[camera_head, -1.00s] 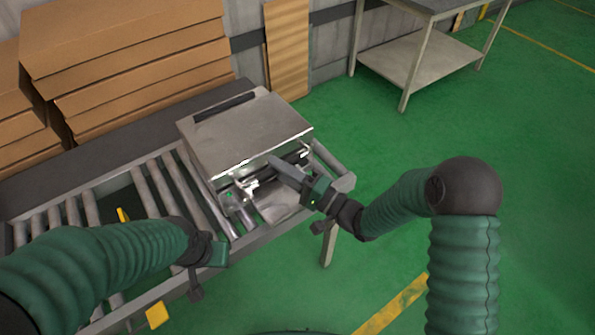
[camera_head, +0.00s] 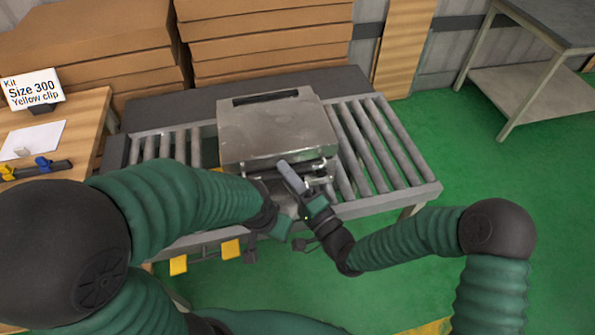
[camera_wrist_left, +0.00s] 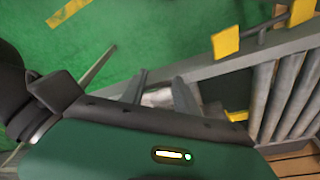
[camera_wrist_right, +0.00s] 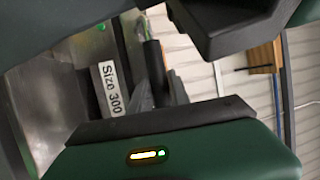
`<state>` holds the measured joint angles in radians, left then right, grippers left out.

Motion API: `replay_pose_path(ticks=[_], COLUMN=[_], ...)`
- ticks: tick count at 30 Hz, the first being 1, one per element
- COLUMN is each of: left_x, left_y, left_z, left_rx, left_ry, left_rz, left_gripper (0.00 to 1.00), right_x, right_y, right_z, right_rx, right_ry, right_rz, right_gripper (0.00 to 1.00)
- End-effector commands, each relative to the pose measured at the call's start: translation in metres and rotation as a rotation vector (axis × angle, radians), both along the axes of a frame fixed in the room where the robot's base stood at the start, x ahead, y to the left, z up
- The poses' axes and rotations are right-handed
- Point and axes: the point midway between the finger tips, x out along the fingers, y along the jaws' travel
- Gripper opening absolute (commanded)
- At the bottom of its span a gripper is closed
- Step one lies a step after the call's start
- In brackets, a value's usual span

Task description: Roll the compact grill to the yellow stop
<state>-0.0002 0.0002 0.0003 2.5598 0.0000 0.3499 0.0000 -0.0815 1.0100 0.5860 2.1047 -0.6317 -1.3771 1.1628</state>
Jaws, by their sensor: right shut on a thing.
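The compact grill (camera_head: 278,125), a grey metal box with a dark slot in its lid, sits on the roller conveyor in the head view. My right gripper (camera_head: 290,178) is at its front edge, shut on a bar-like handle; the right wrist view shows this dark bar (camera_wrist_right: 155,72) and a "Size 300" label (camera_wrist_right: 110,88). A small yellow piece (camera_head: 217,169), perhaps the stop, shows at the grill's left front corner, partly hidden; whether they touch is unclear. My left gripper (camera_wrist_left: 162,92) has its fingers apart, low near the conveyor's front rail.
Two yellow tabs (camera_head: 178,265) (camera_head: 231,249) stick out from the conveyor's front side. Bare rollers (camera_head: 372,145) lie right of the grill. Left is a wooden table with a "Size 300 Yellow clip" sign (camera_head: 32,89). Cardboard boxes (camera_head: 265,40) stand behind.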

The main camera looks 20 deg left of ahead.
Motion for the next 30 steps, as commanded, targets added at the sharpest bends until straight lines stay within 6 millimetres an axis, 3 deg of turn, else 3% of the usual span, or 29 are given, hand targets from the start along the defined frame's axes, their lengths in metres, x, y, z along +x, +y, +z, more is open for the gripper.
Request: replay_pose_path(ticks=[10,11,15,25,30], left_x=[0.0,0.0,0.0,0.0,0.0], left_y=[0.0,0.0,0.0,0.0,0.0], left_z=[0.0,0.0,0.0,0.0,0.0], left_rx=[0.0,0.0,0.0,0.0,0.0], left_ry=[0.0,0.0,0.0,0.0,0.0], left_rz=[0.0,0.0,0.0,0.0,0.0], left_gripper=[0.36,0.36,0.36,0.36,0.36], right_x=[-0.001,-0.001,-0.001,-0.003,-0.015], right_y=[0.001,0.001,0.001,-0.001,-0.022], right_z=[-0.003,-0.003,-0.002,-0.001,-0.006], right_rx=[-0.006,-0.006,-0.004,0.0,-0.002], right_ry=[0.007,0.007,0.004,0.001,0.005], right_rz=[0.002,0.002,0.002,0.001,-0.001], right_gripper=[0.0,0.25,0.44,0.44,0.44])
